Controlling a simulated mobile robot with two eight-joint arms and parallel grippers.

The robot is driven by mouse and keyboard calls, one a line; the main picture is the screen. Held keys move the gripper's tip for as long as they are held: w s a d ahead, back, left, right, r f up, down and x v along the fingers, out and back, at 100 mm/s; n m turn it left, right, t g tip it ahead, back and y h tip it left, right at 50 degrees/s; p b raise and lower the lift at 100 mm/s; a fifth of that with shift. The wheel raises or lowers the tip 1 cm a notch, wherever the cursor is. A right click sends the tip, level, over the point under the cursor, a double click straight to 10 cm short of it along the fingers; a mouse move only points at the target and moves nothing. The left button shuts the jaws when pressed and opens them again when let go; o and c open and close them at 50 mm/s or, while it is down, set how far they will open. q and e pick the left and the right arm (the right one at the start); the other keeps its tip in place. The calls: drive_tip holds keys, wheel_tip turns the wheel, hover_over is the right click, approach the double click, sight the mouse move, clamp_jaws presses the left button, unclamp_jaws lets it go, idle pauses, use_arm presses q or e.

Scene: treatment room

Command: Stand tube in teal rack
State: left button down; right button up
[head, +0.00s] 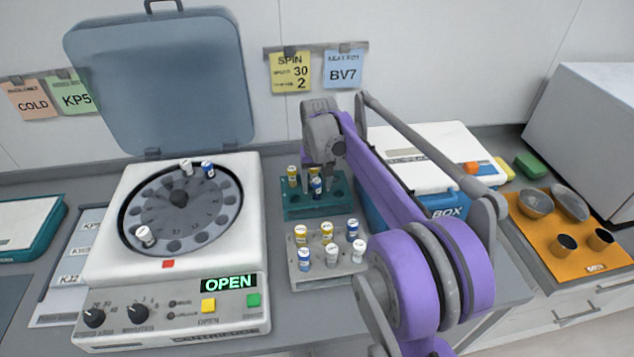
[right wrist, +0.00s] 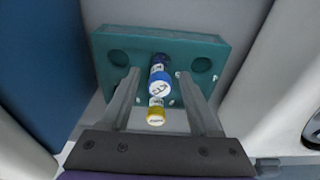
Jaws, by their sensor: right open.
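The teal rack (head: 332,207) stands on the counter right of the centrifuge. Empty holes show in the rack (right wrist: 225,47) there. My left gripper is out of view.
The open centrifuge (head: 110,235) holds a few tubes in its rotor. A grey rack (head: 318,277) with several tubes stands in front of the teal rack. A blue and white box (head: 440,185) is close on the right. An orange tray (head: 577,262) lies farther right.

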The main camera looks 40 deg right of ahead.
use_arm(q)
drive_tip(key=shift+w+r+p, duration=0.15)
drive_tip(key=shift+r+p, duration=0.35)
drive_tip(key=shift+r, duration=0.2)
use_arm(e)
wheel_tip(320, 180, up, 12)
drive_tip(key=s, duration=0.1)
drive_tip(key=shift+s+a, duration=0.15)
drive_tip(key=shift+a, duration=0.2)
